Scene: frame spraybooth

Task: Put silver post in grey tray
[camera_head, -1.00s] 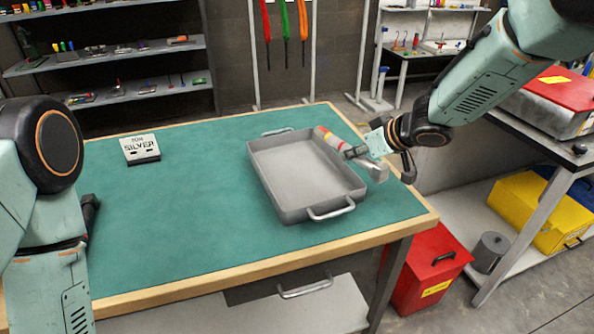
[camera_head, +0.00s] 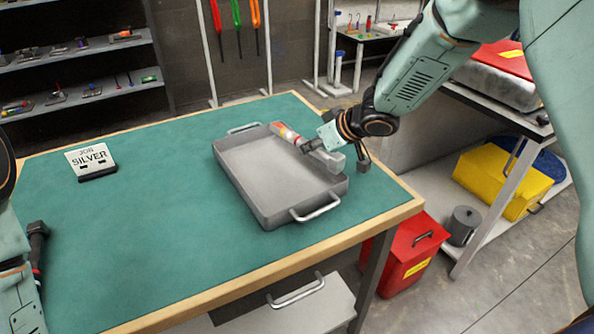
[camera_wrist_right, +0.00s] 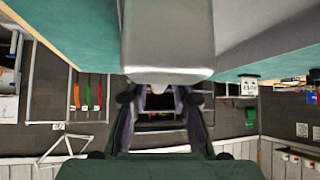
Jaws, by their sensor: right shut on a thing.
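The grey tray (camera_head: 262,182), a rectangular pan with a handle at each end, sits on the green bench top. My right gripper (camera_head: 322,150) is at its right side, shut on the silver post (camera_head: 331,161). The post is a long grey piece with a red, orange and white banded end (camera_head: 287,134). It lies across the view along the tray's right rim; I cannot tell whether it touches. In the right wrist view the post (camera_wrist_right: 168,40) fills the top middle. My left gripper (camera_head: 37,228) shows only in part at the left edge, its fingertips unclear.
A small sign reading "JOB SILVER" (camera_head: 91,162) stands at the bench's left. A red bin (camera_head: 403,255) stands on the floor beyond the bench's right end.

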